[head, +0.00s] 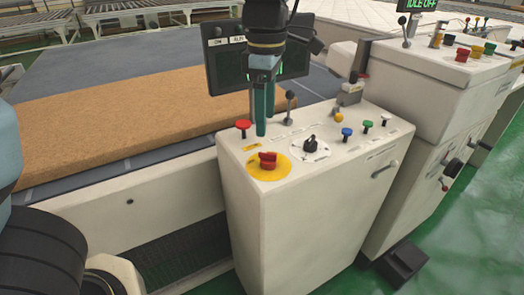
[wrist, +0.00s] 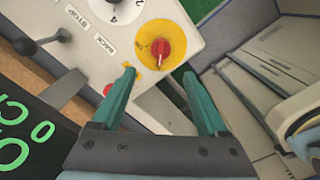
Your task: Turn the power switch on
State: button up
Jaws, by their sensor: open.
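A red rotary switch (head: 267,161) on a round yellow plate sits at the front left of the white control cabinet's sloped top. In the wrist view the same red switch (wrist: 160,48) shows just beyond the space between my fingertips. I cannot read a power label on it. My gripper (head: 265,133) points down over the panel, behind the switch in the head view. In the wrist view my gripper (wrist: 159,73) has its two teal fingers spread wide, with nothing between them. The fingers look apart from the switch.
A red button (head: 243,126), a black lever (head: 290,97), a black dial knob (head: 310,144) and blue and green knobs (head: 347,133) crowd the panel. A dark monitor (head: 228,68) stands behind. A brown mattress slab (head: 120,120) lies left. Another control cabinet (head: 440,75) stands right.

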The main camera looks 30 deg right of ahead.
aim_at(265, 152)
notch_tip(265, 152, down, 10)
jog(key=shift+r+b, duration=0.1)
jog(key=shift+b, duration=0.2)
jog(key=shift+c, duration=0.3)
grip_shut()
dwell(0.4)
